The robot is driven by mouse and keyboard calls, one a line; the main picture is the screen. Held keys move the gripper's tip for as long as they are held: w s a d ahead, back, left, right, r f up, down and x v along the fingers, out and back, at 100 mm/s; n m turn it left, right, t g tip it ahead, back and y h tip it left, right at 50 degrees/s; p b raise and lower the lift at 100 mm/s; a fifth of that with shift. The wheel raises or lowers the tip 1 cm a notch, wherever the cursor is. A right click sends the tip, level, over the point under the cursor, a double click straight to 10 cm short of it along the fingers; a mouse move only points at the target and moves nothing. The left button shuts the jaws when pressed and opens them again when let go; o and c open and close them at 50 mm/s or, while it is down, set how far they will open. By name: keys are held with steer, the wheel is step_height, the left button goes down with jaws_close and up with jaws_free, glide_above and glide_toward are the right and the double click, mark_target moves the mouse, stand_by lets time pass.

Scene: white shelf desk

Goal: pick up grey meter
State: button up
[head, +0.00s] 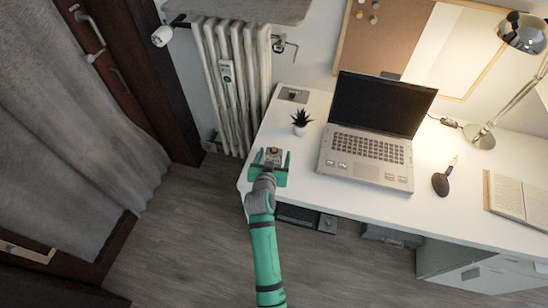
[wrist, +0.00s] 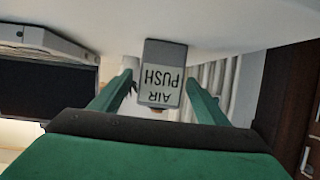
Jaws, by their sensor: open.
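The grey meter (head: 274,151) is a small grey box with an orange spot on top, on the desk near its left front corner. In the wrist view, which is upside down, the meter (wrist: 163,62) shows a pale face lettered "AIR PUSH". My gripper (head: 272,157) is open, with one green finger on each side of the meter. In the wrist view the gripper (wrist: 160,82) shows a gap on both sides of the box. I cannot tell how far the fingers reach along it.
A small potted plant (head: 300,121) stands just behind the meter, and an open laptop (head: 365,150) is to its right. A dark flat item (head: 293,94) lies at the desk's back left. A radiator (head: 235,85) stands left of the white desk (head: 330,189).

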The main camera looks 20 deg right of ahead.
steer(key=shift+w+d+f, duration=0.1)
steer(key=c, duration=1.2)
